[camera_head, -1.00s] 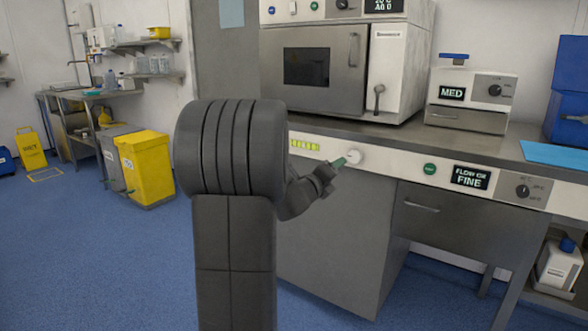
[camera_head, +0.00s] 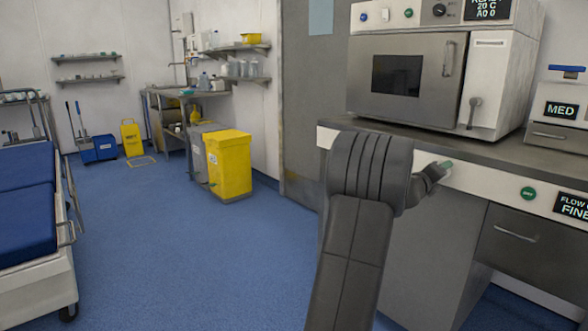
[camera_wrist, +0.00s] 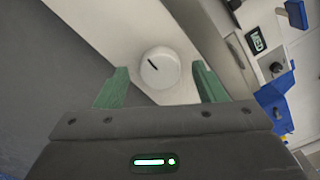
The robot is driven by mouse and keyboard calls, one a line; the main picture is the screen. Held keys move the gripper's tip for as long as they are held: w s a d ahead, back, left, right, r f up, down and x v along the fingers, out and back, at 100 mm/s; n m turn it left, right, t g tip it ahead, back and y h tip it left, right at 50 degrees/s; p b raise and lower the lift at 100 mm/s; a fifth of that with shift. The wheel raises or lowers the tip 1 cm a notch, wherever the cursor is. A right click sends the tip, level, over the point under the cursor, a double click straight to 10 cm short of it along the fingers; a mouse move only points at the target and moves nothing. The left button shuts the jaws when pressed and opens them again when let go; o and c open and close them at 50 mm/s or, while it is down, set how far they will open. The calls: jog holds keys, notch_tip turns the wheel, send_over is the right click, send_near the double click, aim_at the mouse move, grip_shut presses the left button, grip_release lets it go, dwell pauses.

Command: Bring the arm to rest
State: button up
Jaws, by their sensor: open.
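In the head view my gripper (camera_head: 445,166) is at the end of my dark arm, close to the front panel of the grey bench at right. Its green fingertips are small there and partly hidden. In the wrist view my gripper (camera_wrist: 160,77) is open, with its two green fingers apart and nothing held. A round white knob (camera_wrist: 160,66) with a dark mark shows between the fingers on the pale panel. I cannot tell how deep the fingers reach around it or whether they touch it.
A steel oven-like machine (camera_head: 408,80) stands on the bench (camera_head: 490,154). A yellow bin (camera_head: 229,165) stands left of the bench. A bed with blue pads (camera_head: 24,205) is at far left. Blue floor (camera_head: 185,260) lies clear between bed and bench.

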jog(key=shift+w+d, duration=0.3)
jog(key=v, duration=1.4)
jog(key=w+d+n+p, duration=0.9)
jog(key=n+p, duration=0.6)
jog(key=n, duration=0.4)
jog(key=shift+d+n, duration=0.4)
jog(key=shift+d, duration=0.45)
jog(key=shift+f, duration=0.2)
